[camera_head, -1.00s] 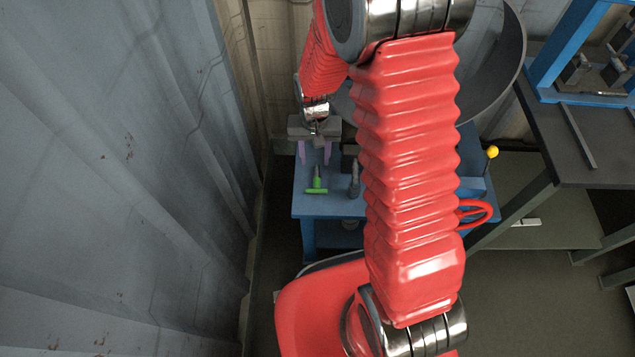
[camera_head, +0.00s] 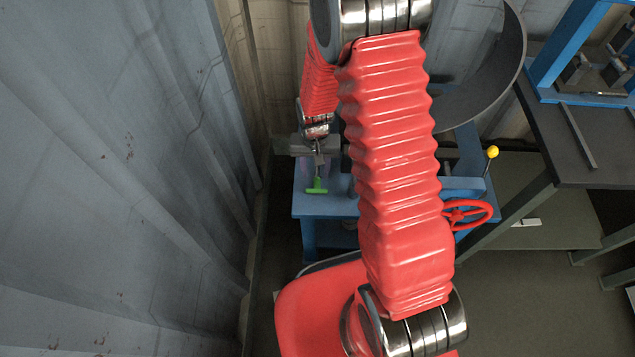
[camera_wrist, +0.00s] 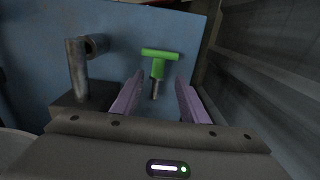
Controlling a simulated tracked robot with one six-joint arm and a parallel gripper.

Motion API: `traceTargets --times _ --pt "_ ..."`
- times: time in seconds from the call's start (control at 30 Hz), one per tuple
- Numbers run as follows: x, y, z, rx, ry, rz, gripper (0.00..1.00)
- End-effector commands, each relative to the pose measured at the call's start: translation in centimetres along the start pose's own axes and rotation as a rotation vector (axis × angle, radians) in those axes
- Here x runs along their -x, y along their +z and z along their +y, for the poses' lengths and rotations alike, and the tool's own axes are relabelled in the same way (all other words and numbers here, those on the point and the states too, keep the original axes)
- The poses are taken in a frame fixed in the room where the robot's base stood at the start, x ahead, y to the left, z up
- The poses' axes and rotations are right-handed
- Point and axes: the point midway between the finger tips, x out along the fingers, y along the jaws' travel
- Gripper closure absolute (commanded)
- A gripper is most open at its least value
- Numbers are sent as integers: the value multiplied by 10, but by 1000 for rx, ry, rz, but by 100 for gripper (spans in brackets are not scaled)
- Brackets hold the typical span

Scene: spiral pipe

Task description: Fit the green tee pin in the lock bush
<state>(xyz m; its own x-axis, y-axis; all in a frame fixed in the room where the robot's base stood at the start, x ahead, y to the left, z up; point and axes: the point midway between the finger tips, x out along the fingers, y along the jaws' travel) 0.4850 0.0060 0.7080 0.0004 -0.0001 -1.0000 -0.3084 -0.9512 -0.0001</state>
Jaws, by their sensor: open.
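The green tee pin (camera_head: 317,187) lies on the blue table (camera_head: 305,205) near its left side. In the wrist view the tee pin (camera_wrist: 159,62) has its green crossbar away from me and its grey shank pointing towards my gripper (camera_wrist: 160,100). My gripper is open, with its two purple fingers on either side of the line of the shank; it is not closed on the pin. A grey bent metal piece (camera_wrist: 80,68) with an upright tube stands to the left in the wrist view; I cannot tell whether it is the lock bush.
A corrugated wall (camera_head: 130,160) runs close along the left. A red handwheel (camera_head: 468,213) and a yellow-knobbed lever (camera_head: 492,152) are at the table's right side. A dark bench (camera_head: 590,150) with a blue frame stands further right.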

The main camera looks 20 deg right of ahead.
Motion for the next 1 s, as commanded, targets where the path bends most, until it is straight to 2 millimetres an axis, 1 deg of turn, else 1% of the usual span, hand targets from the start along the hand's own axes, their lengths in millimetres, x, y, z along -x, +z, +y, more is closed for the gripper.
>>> traceTargets --times 0.17,0.4,0.5,0.6,1.0 --pt "-14 2 2 -1 1 -3 60" --pt "-41 3 5 -1 1 -3 60" --pt "-48 3 4 -1 0 -1 60" --pt "-51 2 4 -1 0 -1 60" --pt "-51 2 5 -1 0 -1 60"
